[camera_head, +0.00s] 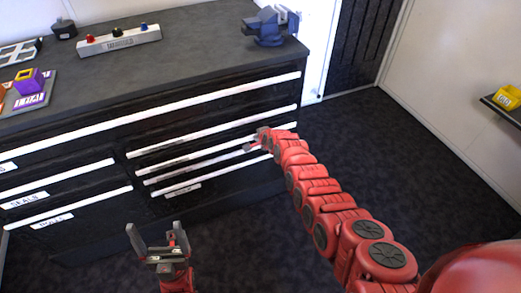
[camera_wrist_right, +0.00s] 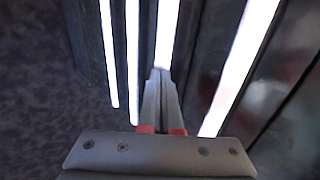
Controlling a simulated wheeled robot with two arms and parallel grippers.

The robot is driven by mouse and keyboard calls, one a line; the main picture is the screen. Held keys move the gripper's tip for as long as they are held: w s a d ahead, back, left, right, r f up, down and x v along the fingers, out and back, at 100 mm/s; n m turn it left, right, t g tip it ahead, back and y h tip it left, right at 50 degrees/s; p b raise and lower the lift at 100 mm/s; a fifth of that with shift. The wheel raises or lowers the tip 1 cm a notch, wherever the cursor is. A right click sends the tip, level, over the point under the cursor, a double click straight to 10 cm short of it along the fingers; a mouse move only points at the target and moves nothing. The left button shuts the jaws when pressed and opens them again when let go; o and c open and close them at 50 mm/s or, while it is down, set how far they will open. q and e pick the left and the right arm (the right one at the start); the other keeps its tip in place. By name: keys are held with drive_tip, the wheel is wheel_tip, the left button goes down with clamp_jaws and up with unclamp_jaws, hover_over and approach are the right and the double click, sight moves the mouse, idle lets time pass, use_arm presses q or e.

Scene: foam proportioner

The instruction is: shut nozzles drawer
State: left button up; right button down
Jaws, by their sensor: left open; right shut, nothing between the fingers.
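The black cabinet has a right-hand stack of drawers (camera_head: 200,160) with white edge strips; their labels are too small to read, so I cannot tell which is the nozzles drawer. My right gripper (camera_head: 252,145) is shut and empty at the right end of this stack. In the right wrist view its fingertips (camera_wrist_right: 159,75) point at a white drawer strip (camera_wrist_right: 167,30), at or very near it; contact is unclear. No drawer in the stack clearly stands out. My left gripper (camera_head: 158,240) is open and empty, low in front of the cabinet, apart from the drawers.
The left drawers include one labelled SEALS (camera_head: 25,202). On the worktop (camera_head: 190,55) are a blue vise (camera_head: 268,28), a grey block with coloured knobs (camera_head: 120,40) and a purple item (camera_head: 28,82). A shelf (camera_head: 505,108) holds a yellow bin at right. The floor right of the cabinet is clear.

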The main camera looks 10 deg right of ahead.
drive_tip(key=shift+w+a+r+b, duration=0.1)
drive_tip(key=shift+w+a+b, duration=0.05)
drive_tip(key=shift+w+b, duration=0.35)
drive_tip(key=shift+w+a+r+b, duration=0.1)
drive_tip(key=shift+w+b, duration=0.3)
drive_tip(key=shift+b, duration=0.05)
